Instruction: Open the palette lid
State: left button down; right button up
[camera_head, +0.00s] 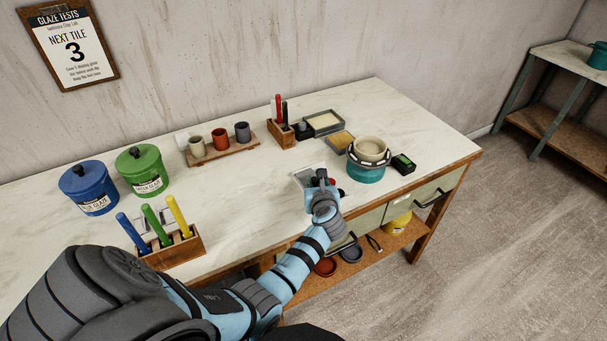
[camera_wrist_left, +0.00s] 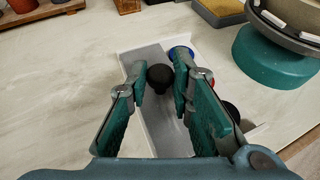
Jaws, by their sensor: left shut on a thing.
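The palette (camera_head: 301,174) is a small white tray near the front edge of the table, left of the round turquoise stand. In the left wrist view, its white rim (camera_wrist_left: 130,46) surrounds a flat grey lid (camera_wrist_left: 147,57) with a round black knob (camera_wrist_left: 160,77). My left gripper (camera_head: 319,180) is over the palette, its teal fingers on either side of the knob and shut on it. Blue paint (camera_wrist_left: 180,51) and a bit of red show beside the right finger. The fingers hide part of the lid and tray. My right gripper is not in view.
The turquoise stand (camera_head: 366,174) with a bowl (camera_head: 370,148) is close on the right. A green-topped black box (camera_head: 403,163) lies beyond it. A sponge tray (camera_head: 341,141) and a wooden tool holder (camera_head: 281,134) stand behind.

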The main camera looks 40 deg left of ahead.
pick_arm(q)
jog(key=shift+s, duration=0.1)
jog(key=c, duration=1.5)
grip_release()
jog(key=shift+o, duration=0.2)
jog(key=v, duration=0.7)
jog(key=shift+s+d+r, duration=0.2)
jog(key=shift+s, duration=0.05)
jog(key=shift+w+a+f, duration=0.1)
